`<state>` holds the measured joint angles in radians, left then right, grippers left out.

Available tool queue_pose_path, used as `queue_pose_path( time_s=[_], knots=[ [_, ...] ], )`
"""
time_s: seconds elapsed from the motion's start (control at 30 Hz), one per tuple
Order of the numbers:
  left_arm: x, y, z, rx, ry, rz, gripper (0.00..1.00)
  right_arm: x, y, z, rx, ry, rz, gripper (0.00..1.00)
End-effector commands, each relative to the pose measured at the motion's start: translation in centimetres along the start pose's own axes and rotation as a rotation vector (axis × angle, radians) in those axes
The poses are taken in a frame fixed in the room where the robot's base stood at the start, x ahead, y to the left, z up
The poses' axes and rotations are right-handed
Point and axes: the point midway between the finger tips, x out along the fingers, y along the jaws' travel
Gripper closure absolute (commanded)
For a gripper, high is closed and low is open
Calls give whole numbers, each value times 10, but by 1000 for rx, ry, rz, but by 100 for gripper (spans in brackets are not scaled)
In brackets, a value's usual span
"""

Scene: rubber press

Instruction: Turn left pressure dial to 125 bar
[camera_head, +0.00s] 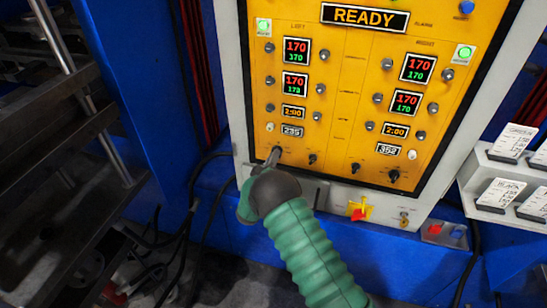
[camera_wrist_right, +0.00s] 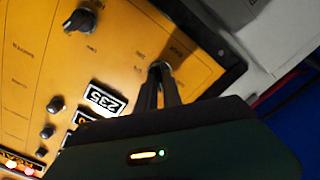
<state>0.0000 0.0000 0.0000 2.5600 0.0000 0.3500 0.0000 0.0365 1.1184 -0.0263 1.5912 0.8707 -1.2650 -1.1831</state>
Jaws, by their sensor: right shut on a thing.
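The left pressure dial sits at the lower left of the yellow control panel (camera_head: 343,75), mostly hidden by my fingers. My right gripper (camera_head: 276,154) reaches it from below and is shut on it. In the right wrist view, the two dark fingers of this gripper (camera_wrist_right: 161,73) close around the dial at the panel's lower edge. The left pressure display (camera_head: 292,131) sits just above the dial; in the right wrist view this display (camera_wrist_right: 105,99) reads 235. My left gripper is not in view.
The right pressure dial (camera_head: 394,176) is a black knob at the panel's lower right, under another white display (camera_head: 388,150). A red-and-yellow switch (camera_head: 358,209) sits below the panel. Label cards (camera_head: 498,194) stand on a shelf at right. The top screen (camera_head: 365,17) reads READY.

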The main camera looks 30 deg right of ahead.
Motion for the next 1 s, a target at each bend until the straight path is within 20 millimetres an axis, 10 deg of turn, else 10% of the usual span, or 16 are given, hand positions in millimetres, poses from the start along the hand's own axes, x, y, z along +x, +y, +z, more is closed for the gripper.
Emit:
queue_pose_path(
  time_s=[0.1,0.3,0.67,1.0],
  knots=[
    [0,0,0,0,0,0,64,-1,-2,-1,1,3,-5,100],
    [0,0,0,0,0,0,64,-1,-1,-1,1,2,-3,68],
    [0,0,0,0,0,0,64,-8,-1,-1,1,2,-4,68],
    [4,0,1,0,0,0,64,-96,-3,-1,-1,4,-7,68]
  ],
)
